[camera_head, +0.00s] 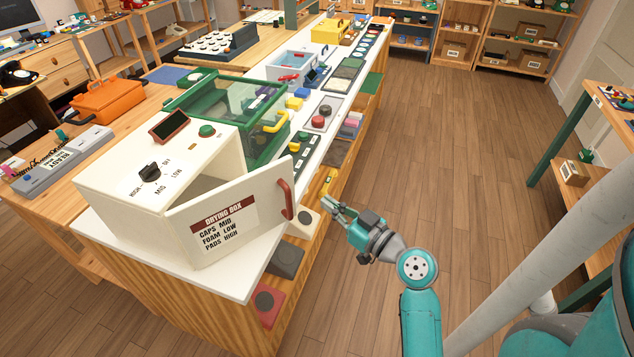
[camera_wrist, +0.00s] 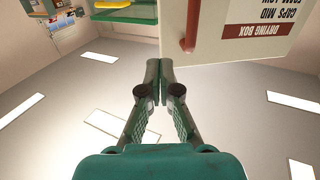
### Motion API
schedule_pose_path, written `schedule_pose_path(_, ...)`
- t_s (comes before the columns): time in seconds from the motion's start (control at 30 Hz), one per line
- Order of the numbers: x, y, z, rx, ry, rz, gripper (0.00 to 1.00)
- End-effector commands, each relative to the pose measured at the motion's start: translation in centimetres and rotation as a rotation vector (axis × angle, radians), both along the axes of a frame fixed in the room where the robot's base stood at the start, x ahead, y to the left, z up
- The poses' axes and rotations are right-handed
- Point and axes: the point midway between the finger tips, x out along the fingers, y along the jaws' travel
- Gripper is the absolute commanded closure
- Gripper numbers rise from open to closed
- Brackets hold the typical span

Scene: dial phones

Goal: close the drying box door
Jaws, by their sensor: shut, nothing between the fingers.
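The white drying box (camera_head: 115,180) stands on the near end of the counter. Its door (camera_head: 215,220) is swung open toward the front, with a red-and-white label and a red-brown handle (camera_head: 285,200) near its free edge. In the wrist view the door (camera_wrist: 240,25) fills the upper right, upside down, with its handle (camera_wrist: 190,25) near the top middle. My gripper (camera_head: 330,203) is shut and empty, out over the floor to the right of the door. In the wrist view my gripper's fingertips (camera_wrist: 160,65) lie just below the handle's end in the picture; I cannot tell the gap.
A green-framed clear case (camera_head: 225,105) stands on the white counter behind the box. Small pads, including a dark one (camera_head: 285,260) and a red one (camera_head: 267,305), sit along the counter's right side. The wooden floor (camera_head: 450,150) to the right is clear.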

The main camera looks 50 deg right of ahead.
Motion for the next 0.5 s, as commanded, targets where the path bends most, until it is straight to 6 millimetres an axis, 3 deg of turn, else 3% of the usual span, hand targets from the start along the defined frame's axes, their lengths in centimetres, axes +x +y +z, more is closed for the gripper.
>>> schedule_pose_path(0.17,2.1,-0.1,0.0,-0.002,-0.001,0.003,1.00)
schedule_pose_path(0.5,8.5,-0.7,0.0,-0.002,0.000,0.002,1.00)
